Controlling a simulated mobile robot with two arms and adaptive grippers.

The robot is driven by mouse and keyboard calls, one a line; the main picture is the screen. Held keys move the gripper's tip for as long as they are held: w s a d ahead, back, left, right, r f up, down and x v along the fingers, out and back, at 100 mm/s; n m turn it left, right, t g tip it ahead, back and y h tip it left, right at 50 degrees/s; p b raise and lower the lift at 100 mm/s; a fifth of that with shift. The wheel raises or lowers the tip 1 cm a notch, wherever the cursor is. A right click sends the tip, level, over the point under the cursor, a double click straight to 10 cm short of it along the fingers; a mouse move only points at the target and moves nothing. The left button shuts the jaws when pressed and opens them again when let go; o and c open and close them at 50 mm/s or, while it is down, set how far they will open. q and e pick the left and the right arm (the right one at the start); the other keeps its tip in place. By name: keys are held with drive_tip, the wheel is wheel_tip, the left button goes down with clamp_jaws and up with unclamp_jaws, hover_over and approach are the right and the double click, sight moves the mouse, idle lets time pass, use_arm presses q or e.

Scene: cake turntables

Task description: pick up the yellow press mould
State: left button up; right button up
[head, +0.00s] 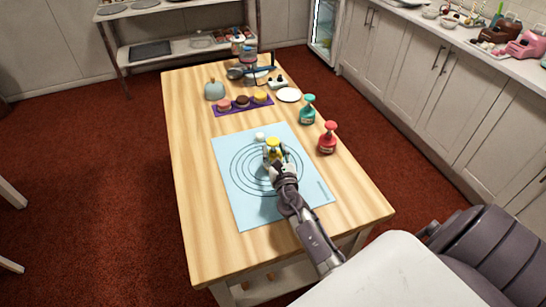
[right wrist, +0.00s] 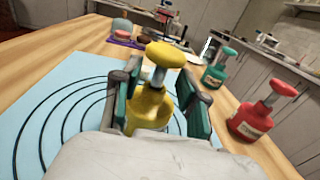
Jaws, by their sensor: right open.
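The yellow press mould (head: 272,143) stands upright on the light blue mat (head: 245,212) with printed dark rings. In the right wrist view the yellow mould (right wrist: 149,110) shows its rounded yellow knob, a metal stem and a wider yellow body. My right gripper (right wrist: 163,95) is open, with one green-padded finger on each side of the mould. Whether the pads touch it I cannot tell. In the head view my right gripper (head: 275,158) hides the lower part of the mould. My left gripper is not in view.
A red press mould (head: 327,138) and a green one (head: 308,110) stand to the right on the wooden table (head: 195,180). A small white item (head: 260,136) lies behind the yellow mould. Farther back are a purple tray (head: 228,110) with cakes and a white plate (head: 289,95).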

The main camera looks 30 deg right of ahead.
drive_tip(key=shift+x, duration=1.15)
drive_tip(key=shift+s, duration=0.1)
drive_tip(key=shift+f, duration=0.1)
clamp_jaws()
